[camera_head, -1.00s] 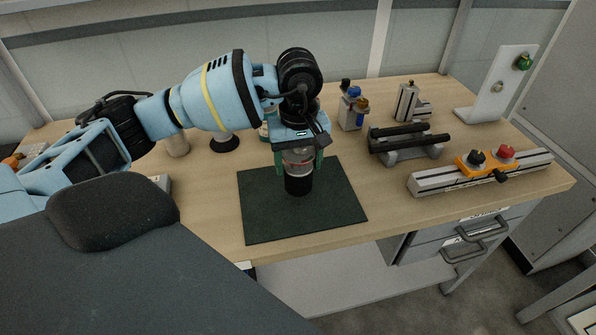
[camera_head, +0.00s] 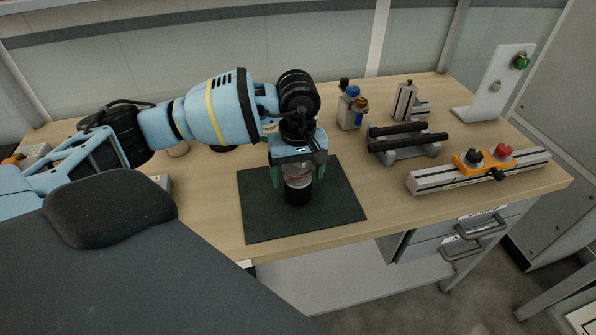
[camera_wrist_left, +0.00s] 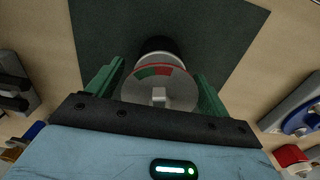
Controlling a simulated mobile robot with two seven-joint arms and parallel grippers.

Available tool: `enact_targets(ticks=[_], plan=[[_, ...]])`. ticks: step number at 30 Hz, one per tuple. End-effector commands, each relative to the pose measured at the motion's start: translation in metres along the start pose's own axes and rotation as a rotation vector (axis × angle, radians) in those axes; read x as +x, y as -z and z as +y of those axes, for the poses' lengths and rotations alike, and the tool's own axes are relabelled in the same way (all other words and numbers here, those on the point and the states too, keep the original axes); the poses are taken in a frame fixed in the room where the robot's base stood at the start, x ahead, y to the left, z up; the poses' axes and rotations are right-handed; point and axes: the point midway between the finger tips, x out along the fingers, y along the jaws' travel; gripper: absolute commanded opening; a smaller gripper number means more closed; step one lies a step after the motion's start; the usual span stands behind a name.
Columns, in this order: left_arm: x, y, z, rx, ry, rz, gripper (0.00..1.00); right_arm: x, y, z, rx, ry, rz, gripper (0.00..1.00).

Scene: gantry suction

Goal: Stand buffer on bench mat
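The buffer (camera_head: 298,190) is a short upright cylinder with a black lower part and a pale, shiny upper part. It stands on the dark green bench mat (camera_head: 265,222), near its middle. In the left wrist view the buffer (camera_wrist_left: 160,90) shows a round grey top with a small square knob and a red and green band. My left gripper (camera_head: 299,172) is above it, pointing down. Its green fingers are on either side of the buffer, spread, with small gaps showing. My right gripper is not in view.
Behind the mat stand a small block with blue and amber tops (camera_head: 352,108) and a cradle with black bars (camera_head: 405,140). To the right lies a rail with an orange clamp (camera_head: 470,165). The mat's front is clear up to the bench edge.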

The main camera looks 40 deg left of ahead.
Motion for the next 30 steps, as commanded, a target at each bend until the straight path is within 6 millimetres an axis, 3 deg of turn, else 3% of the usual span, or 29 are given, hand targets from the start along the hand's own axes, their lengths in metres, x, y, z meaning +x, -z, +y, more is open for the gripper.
enact_targets(ticks=[9,14,30], plan=[[-0.001,0.000,0.000,-0.001,0.000,0.000,0.85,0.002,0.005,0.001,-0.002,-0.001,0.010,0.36],[-0.012,0.001,0.000,0.000,-0.001,0.002,0.85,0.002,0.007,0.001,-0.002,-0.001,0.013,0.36],[-0.108,0.001,0.001,0.000,-0.001,0.002,0.85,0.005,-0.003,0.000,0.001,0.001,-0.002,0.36]])
